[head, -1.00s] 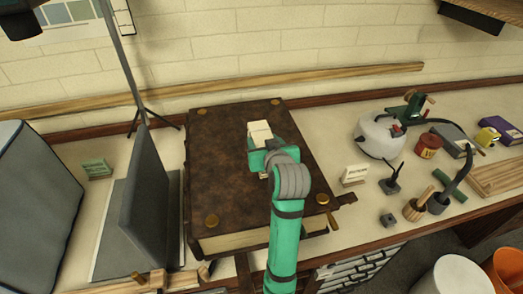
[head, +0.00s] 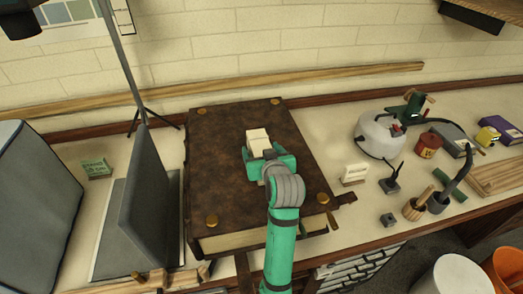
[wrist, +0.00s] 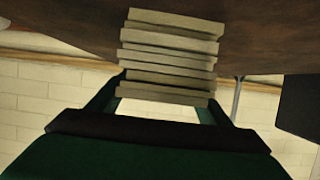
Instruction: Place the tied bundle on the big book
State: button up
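The big book (head: 220,150) is brown and thick and lies flat on the bench. The tied bundle (head: 258,140) is a pale stack of flat pieces, over the middle of the book in the head view. In the wrist view the bundle (wrist: 170,55) shows as several stacked layers between the fingers, against the book's brown surface (wrist: 270,40). My gripper (head: 265,157) has a finger at each end of the bundle and looks shut on it. The fingertips are partly hidden behind the bundle. I cannot tell whether its underside touches the book.
A grey upright panel (head: 146,200) stands left of the book, and a small green sign (head: 97,168) is beyond it. On the right are a white card (head: 355,173), a white rounded pot (head: 380,136), a red jar (head: 428,145) and small tools. The cover around the bundle is clear.

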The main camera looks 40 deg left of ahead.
jog(key=shift+r, duration=0.2)
jog(key=v, duration=1.2)
